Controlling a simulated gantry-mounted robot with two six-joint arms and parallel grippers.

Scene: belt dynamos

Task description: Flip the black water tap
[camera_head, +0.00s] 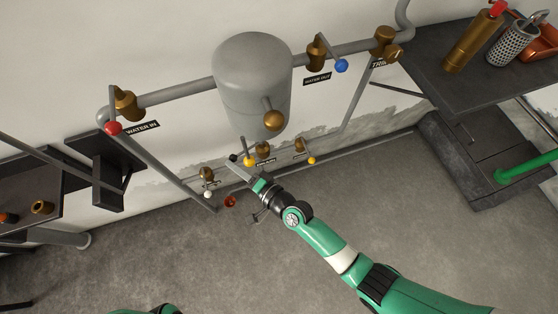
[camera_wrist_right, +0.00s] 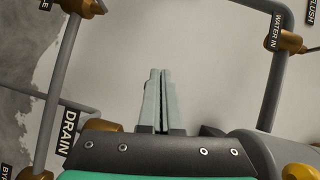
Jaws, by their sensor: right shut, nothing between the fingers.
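A small black knob (camera_head: 233,157), which looks like the black tap's handle end, shows below the grey tank in the head view. My right gripper (camera_head: 231,164) reaches up to it from the lower right. Its fingertips are right at the knob in the picture; I cannot tell whether they touch. In the wrist view the right fingers (camera_wrist_right: 155,72) are shut together with nothing between them, pointing at the pale wall. The black knob is not clear in that view. My left gripper is not in view.
Around the grey tank (camera_head: 252,75) are a red tap knob (camera_head: 114,128), a blue one (camera_head: 341,66), yellow ones (camera_head: 249,161) and a white one (camera_head: 208,194). A sloping grey pipe (camera_head: 165,170) runs left of the gripper. A dark shelf (camera_head: 450,85) stands right. The floor is open below.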

